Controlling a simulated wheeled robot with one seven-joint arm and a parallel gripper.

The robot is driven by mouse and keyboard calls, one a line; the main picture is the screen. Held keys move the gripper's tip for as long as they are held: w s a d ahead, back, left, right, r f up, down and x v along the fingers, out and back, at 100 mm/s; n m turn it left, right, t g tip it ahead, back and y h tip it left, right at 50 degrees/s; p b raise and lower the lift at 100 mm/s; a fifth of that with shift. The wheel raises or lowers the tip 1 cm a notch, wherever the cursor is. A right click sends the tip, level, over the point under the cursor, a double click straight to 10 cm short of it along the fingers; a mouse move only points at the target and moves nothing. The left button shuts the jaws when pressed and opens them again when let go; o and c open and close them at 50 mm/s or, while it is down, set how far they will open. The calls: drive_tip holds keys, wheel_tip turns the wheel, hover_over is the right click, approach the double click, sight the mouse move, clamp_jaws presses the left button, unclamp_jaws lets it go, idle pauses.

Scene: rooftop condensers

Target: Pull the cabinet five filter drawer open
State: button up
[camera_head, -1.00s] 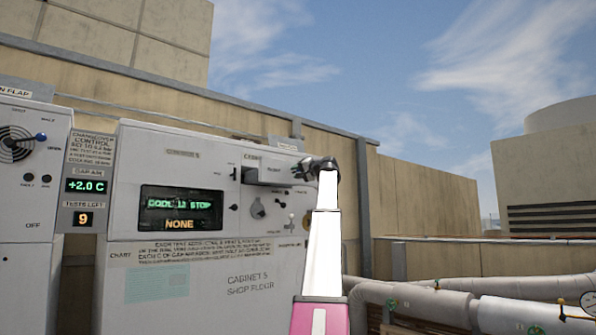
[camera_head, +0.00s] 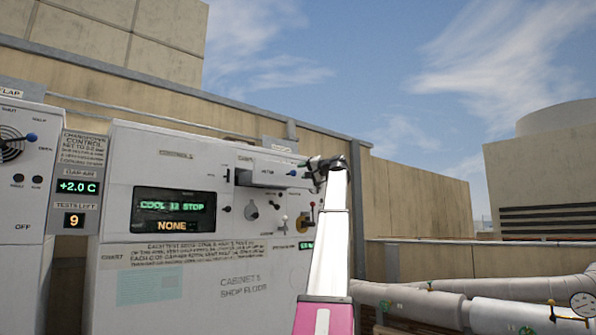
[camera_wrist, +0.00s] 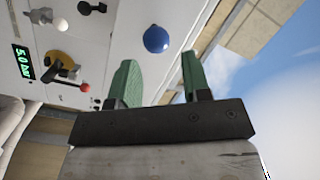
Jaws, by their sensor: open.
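Cabinet five (camera_head: 120,215) is a pale grey cabinet marked "CABINET 5 SHOP FLOOR". A grey box-like drawer front (camera_head: 268,178) with small lettering, probably the filter drawer, sits at its upper right. A small blue knob (camera_head: 292,173) shows at its right end. My gripper (camera_head: 315,163) is just right of that knob in the head view. In the wrist view, the green fingers of my gripper (camera_wrist: 160,82) are apart with nothing between them. A blue ball (camera_wrist: 156,39) lies beyond the fingertips, against the white panel. I cannot tell the exact distance.
The wrist view shows a white knob (camera_wrist: 62,24) and a red ball (camera_wrist: 85,87) left of my fingers. Pale pipes (camera_head: 480,306) run low at the right. Open air lies above.

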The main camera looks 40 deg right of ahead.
drive_tip(key=v, duration=0.3)
drive_tip(key=shift+s, duration=0.15)
idle(0.4)
